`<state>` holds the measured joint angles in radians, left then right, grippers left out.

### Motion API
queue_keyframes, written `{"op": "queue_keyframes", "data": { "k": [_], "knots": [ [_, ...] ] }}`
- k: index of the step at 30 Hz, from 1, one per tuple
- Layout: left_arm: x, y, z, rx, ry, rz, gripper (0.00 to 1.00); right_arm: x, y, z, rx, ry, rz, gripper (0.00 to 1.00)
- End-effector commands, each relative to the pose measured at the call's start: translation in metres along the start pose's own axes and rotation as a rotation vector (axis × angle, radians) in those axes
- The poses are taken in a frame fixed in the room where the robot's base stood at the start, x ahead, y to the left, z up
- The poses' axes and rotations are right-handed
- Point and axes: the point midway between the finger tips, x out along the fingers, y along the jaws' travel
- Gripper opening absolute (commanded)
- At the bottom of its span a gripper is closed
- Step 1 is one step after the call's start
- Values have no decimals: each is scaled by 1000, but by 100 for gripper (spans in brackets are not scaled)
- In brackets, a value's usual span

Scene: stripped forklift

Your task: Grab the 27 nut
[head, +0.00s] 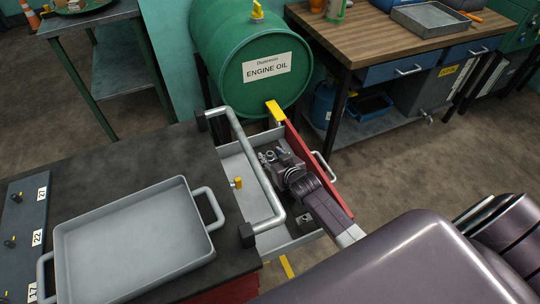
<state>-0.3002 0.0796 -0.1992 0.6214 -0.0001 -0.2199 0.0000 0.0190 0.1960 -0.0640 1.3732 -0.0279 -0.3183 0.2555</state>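A dark panel (22,245) at the left edge of the cart carries labels 27 (42,193), 22 (37,238) and 17 (32,292). A small dark piece with a yellowish part (16,197) sits beside the 27 label; whether it is a nut or a peg is too small to tell. My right gripper (267,157) is over or inside the open drawer (232,152), far right of the panel. Its fingers are small and dark, and I cannot tell whether they hold anything. A small metallic piece (306,218) lies in the drawer. My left gripper is out of view.
A grey tray (135,240) with handles covers much of the cart top (110,165). A metal rail (258,170) runs along the cart's right side, by the drawer. A green engine oil drum (245,60) and a wooden workbench (375,40) stand behind.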

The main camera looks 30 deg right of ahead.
Motion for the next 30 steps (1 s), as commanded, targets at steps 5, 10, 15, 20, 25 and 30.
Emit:
{"op": "queue_keyframes", "data": {
  "k": [5, 10, 15, 20, 25, 30],
  "knots": [
    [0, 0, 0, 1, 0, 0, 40, 0, 0, 5, 0, -9, 0, 17],
    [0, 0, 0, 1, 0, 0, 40, 0, 0, 5, 0, -10, 1, 0],
    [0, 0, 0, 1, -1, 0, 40, 0, 0, 5, 0, -10, 1, 0],
    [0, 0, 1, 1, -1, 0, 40, -1, 0, 4, -1, -10, 1, 0],
    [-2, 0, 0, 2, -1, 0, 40, -6, 0, -9, 0, -6, 1, 0],
    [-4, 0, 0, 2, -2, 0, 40, -20, 0, -37, -2, 0, 0, 0]
  ]
}}
